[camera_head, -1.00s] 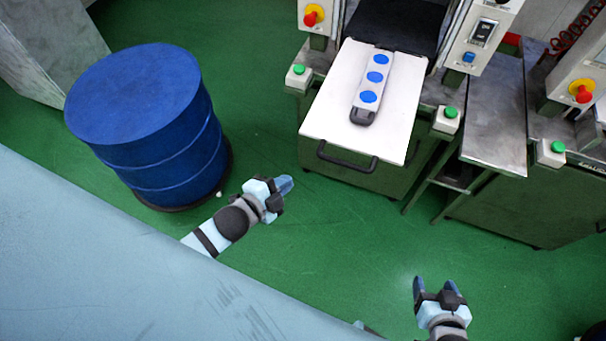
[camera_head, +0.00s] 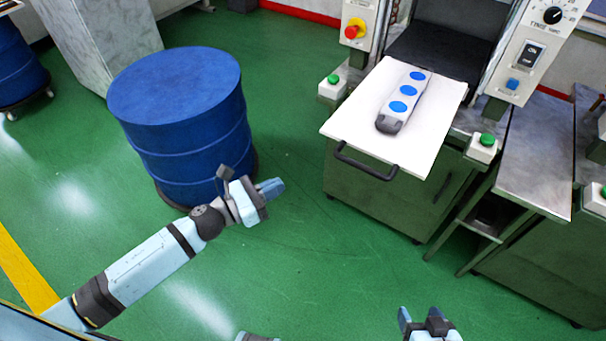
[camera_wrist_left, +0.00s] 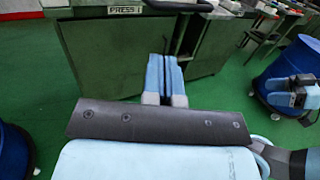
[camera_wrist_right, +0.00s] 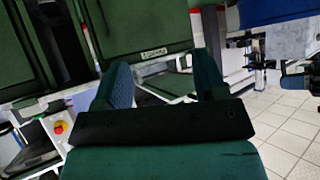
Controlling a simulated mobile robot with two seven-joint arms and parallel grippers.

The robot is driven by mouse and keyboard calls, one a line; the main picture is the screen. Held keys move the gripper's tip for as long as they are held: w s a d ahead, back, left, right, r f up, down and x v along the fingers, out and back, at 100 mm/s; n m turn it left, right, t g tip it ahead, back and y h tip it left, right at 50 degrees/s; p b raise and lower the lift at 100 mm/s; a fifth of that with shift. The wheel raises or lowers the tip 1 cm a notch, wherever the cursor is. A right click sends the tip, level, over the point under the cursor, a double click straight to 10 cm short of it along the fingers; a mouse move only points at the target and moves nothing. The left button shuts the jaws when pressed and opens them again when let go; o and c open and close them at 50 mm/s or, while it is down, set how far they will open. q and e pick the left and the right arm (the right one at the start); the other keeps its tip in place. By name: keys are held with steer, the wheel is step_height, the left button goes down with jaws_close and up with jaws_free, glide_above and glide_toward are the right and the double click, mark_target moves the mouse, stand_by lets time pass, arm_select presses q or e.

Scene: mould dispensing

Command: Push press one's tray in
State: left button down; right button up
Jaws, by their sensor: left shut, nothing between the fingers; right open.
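Press one's tray (camera_head: 352,125) is a white plate pulled out toward me from the press, with a black bar handle (camera_head: 366,165) on its front edge. A grey holder with several blue discs (camera_head: 404,100) lies on it. The press (camera_head: 385,195) is green below, and a label reading PRESS 1 (camera_wrist_left: 126,10) shows in the left wrist view. My left gripper (camera_head: 270,188) is shut and empty, left of and apart from the handle; its fingers (camera_wrist_left: 165,75) are together in the left wrist view. My right gripper (camera_head: 420,318) is open and empty, below the tray in the picture; it also shows in the right wrist view (camera_wrist_right: 162,85).
A blue drum (camera_head: 185,120) stands left of the press, close behind my left gripper. Green-button boxes (camera_head: 333,87) and (camera_head: 482,149) flank the tray. A metal side table (camera_head: 535,155) stands at right. Green floor (camera_head: 310,270) in front is clear.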

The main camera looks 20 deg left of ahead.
mark_target(335, 156)
arm_select(q)
steer(key=p+x, duration=0.2)
steer(key=x, duration=1.1)
steer(key=shift+w+d, duration=0.2)
steer(key=shift+d, duration=0.1)
steer(key=shift+w, duration=0.1)
